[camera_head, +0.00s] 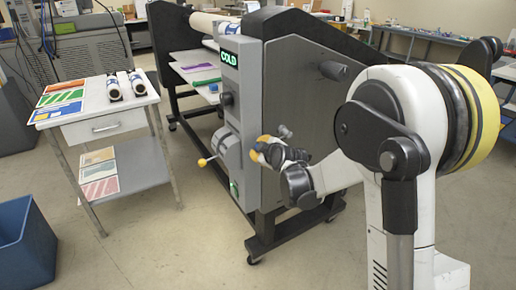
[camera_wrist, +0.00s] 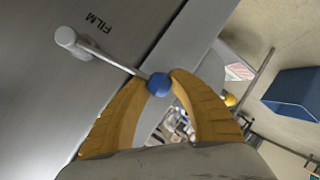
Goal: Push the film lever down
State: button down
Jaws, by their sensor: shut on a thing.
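The film lever (camera_wrist: 110,62) is a thin light rod on a round grey hub (camera_wrist: 68,37), beside the printed word FILM on the machine's grey panel. Its free end carries a blue ball knob (camera_wrist: 159,84). My gripper (camera_wrist: 162,82) has its yellow fingers closed on the blue knob from both sides. In the head view my gripper (camera_head: 262,147) is at the laminator's (camera_head: 290,90) side panel, and a small grey hub shows just above and right of it. The knob and most of the rod are hidden there by my gripper.
Another lever with a yellow ball (camera_head: 202,162) sticks out left of the grey control column (camera_head: 233,110), below and left of my gripper. A side table (camera_head: 110,125) with prints and rolls stands left. A blue bin (camera_head: 25,245) is at the lower left. The floor between is clear.

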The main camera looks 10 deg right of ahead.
jog(key=shift+s+f, duration=0.1)
jog(key=shift+f, duration=0.1)
jog(key=c, duration=1.1)
grip_release()
jog(key=shift+d, duration=0.2)
jog(key=shift+r, duration=0.1)
jog(key=v, duration=1.2)
jog(key=s+m+g, duration=0.2)
jog(key=s+m, duration=0.1)
jog(key=s, duration=0.6)
jog(key=s+f+m+g+h, duration=0.1)
jog(key=s+m, duration=0.3)
jog(key=s, duration=0.6)
jog(key=s+m+g, duration=0.3)
jog(key=s+m, duration=0.1)
jog(key=s, duration=0.5)
jog(key=shift+s+a+f+h, duration=0.2)
jog(key=shift+s+a+h, duration=0.05)
jog(key=shift+s+h, duration=0.1)
